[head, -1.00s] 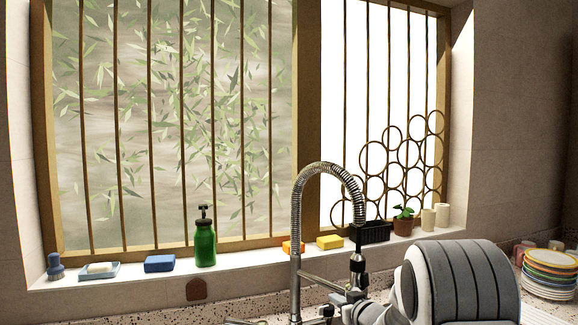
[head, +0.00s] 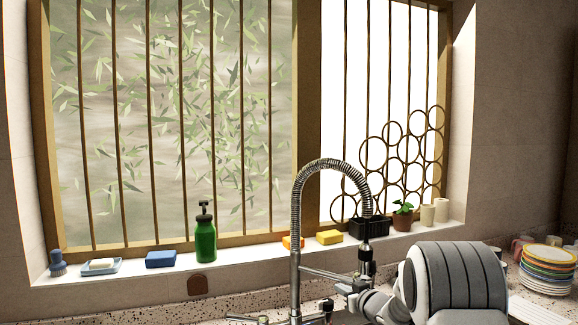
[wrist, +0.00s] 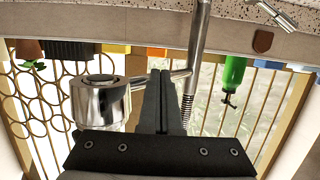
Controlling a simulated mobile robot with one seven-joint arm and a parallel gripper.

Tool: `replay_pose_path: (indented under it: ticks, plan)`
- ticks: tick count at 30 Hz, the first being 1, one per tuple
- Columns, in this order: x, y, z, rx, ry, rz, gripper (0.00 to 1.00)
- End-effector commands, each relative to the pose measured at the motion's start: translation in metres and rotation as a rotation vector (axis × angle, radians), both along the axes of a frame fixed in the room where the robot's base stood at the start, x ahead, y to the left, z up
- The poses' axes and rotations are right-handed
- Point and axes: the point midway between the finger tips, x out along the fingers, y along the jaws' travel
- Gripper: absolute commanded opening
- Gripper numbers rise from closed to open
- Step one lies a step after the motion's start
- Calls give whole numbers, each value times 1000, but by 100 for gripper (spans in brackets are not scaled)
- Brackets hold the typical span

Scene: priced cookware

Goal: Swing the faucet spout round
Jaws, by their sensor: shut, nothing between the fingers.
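The faucet has a chrome column (head: 295,270) with a coiled spring hose arching over to the right. Its spout head (head: 366,258) hangs on the right side, with a thin support arm running to it from the column. In the wrist view, which is upside down, the chrome spout head (wrist: 98,102) is large at left and the column (wrist: 199,35) is at right. My gripper (wrist: 160,76) has its dark fingers together, between spout head and column, crossing the support arm. I cannot tell whether they touch the spout head. In the head view the fingers are hard to make out.
A window sill behind the faucet holds a green bottle (head: 205,238), a blue sponge (head: 160,259), a yellow sponge (head: 329,237), a black basket (head: 370,229) and a potted plant (head: 402,217). Stacked plates (head: 548,268) stand on the counter at right.

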Motion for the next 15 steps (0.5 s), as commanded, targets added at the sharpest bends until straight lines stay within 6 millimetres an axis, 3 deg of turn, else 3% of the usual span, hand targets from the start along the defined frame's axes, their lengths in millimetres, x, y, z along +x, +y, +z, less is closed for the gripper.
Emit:
replay_pose_path:
  ticks: [9, 15]
  plan:
    - [-7, 23, -1, 0, 0, 2, 0]
    - [-20, 19, 3, 0, 2, 0, 0]
